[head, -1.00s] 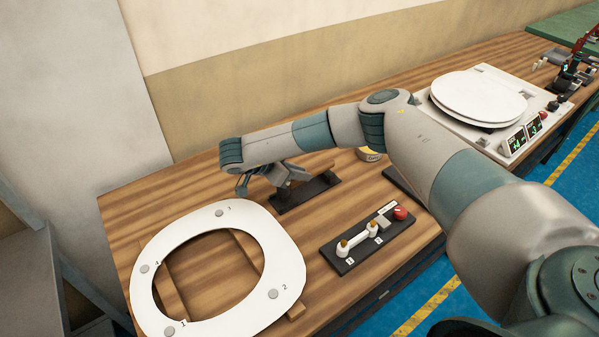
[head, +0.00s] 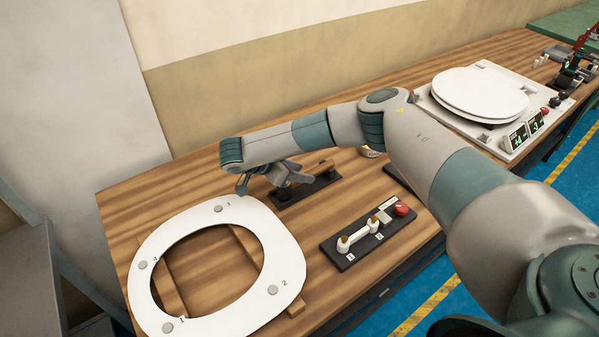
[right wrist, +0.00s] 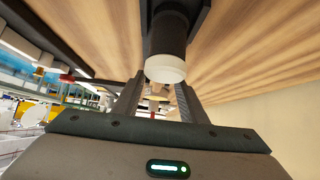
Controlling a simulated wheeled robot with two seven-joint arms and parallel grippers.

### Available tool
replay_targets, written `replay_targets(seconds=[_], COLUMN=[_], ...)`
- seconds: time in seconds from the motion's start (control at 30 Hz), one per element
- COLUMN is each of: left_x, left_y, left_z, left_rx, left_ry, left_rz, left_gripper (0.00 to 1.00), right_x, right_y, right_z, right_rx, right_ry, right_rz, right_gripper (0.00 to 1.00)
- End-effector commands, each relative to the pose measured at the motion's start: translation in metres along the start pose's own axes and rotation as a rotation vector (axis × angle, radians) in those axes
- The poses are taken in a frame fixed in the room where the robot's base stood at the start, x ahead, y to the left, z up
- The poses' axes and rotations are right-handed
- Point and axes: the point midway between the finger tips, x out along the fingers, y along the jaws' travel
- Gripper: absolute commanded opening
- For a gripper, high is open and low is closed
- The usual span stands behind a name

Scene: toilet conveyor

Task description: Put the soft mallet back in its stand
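The dark stand (head: 318,186) lies on the bench behind the toilet seat. A wooden handle (head: 322,168), apparently the mallet's, shows just above the stand, to the right of my right gripper (head: 296,180). In the right wrist view a black cylinder with a pale round end (right wrist: 165,68), seemingly the mallet's head, lies just past the fingertips. There my right gripper (right wrist: 158,88) has its fingers apart, with nothing visibly clamped between them. My wrist hides part of the mallet and stand, so I cannot tell exactly how it sits. My left gripper is out of view.
A white toilet seat (head: 276,237) lies at the front left of the bench. A black control panel (head: 350,262) with a red button (head: 401,208) is to its right. A small yellowish tub (head: 368,152) is partly hidden behind my arm. A white-lidded unit (head: 480,95) stands farther right.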

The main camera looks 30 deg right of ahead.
Motion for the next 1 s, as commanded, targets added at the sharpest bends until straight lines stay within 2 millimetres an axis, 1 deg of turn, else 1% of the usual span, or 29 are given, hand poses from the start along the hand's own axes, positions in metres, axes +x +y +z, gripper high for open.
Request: replay_targets(seconds=[0.27,0.47,0.57,0.67,0.8,1.0], left_x=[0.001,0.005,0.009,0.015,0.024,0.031], left_y=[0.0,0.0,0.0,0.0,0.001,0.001], left_z=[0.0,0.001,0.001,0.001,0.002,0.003], left_rx=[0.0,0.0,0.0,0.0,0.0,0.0], left_ry=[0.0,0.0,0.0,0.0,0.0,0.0], left_rz=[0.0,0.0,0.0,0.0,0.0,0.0], left_gripper=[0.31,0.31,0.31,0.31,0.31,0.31], right_x=[0.0,-0.009,-0.019,-0.034,-0.059,-0.101], right_y=[0.001,-0.001,0.0,-0.001,-0.001,-0.002], right_z=[0.002,0.002,0.003,0.003,0.003,0.001], right_rx=[-0.002,-0.001,-0.002,-0.001,-0.001,-0.001], right_ry=[-0.001,-0.002,-0.002,-0.001,-0.002,0.0], right_rz=[0.001,-0.002,-0.002,-0.004,-0.005,-0.006], right_gripper=[0.38,0.38,0.38,0.38,0.38,0.38])
